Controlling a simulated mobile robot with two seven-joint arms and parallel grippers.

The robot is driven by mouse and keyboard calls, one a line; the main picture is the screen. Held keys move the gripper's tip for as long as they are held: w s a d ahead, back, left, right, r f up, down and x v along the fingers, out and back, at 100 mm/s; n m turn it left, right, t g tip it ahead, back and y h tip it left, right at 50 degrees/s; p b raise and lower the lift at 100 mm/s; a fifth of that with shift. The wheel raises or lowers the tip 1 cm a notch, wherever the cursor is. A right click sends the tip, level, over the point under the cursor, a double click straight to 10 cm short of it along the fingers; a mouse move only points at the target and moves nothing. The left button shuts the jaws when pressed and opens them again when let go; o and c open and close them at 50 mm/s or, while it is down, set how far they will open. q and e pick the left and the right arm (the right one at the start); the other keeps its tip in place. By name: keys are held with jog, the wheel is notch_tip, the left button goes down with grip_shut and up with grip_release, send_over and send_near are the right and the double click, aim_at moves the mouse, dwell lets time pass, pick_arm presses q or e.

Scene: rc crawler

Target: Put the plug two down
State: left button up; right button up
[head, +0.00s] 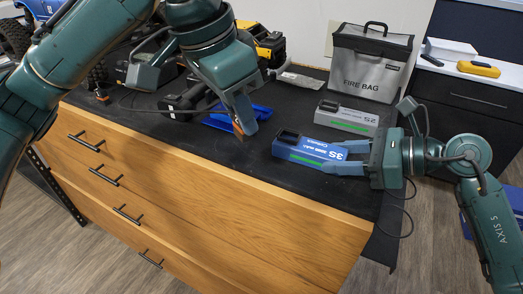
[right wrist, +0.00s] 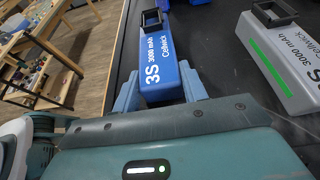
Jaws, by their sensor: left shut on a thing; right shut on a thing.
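My left gripper (head: 243,115) points down over the dark worktop near its front edge, left of the blue battery. It is shut on a small orange piece (head: 237,128), which I take for the plug two; the fingers hide most of it, and I cannot tell whether it touches the worktop. My right gripper (head: 347,158) is shut on the near end of a blue 3S battery (head: 305,150), one finger on each side. In the right wrist view the blue battery (right wrist: 162,55) shows between the two fingers, with a black socket frame at its far end.
A grey 2S battery (head: 346,117) lies behind the blue one. A grey fire bag (head: 370,65) stands at the back. A blue tray (head: 222,120) lies behind my left gripper. A charger (head: 150,72) and yellow vehicle (head: 262,42) stand at back left. The front centre is clear.

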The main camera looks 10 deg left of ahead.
pick_arm(q)
jog(key=s+a+f+m, duration=0.2)
jog(key=s+a+m, duration=0.1)
jog(key=s, duration=0.2)
jog(key=shift+g+h, duration=0.3)
jog(key=shift+g, duration=0.1)
jog(key=w+d+f, duration=0.1)
jog(key=w+f, duration=0.1)
jog(key=w, duration=0.1)
jog(key=w+d+f, duration=0.1)
jog(key=w+f, duration=0.1)
jog(key=w, duration=0.1)
jog(key=w+d+f, duration=0.1)
jog(key=w+f, duration=0.1)
jog(key=w, duration=0.2)
jog(key=w+f, duration=0.2)
jog(key=shift+w+d, duration=0.35)
jog(key=shift+f, duration=0.1)
jog(key=shift+f, duration=0.15)
jog(key=o, duration=0.9)
jog(key=shift+o, duration=0.2)
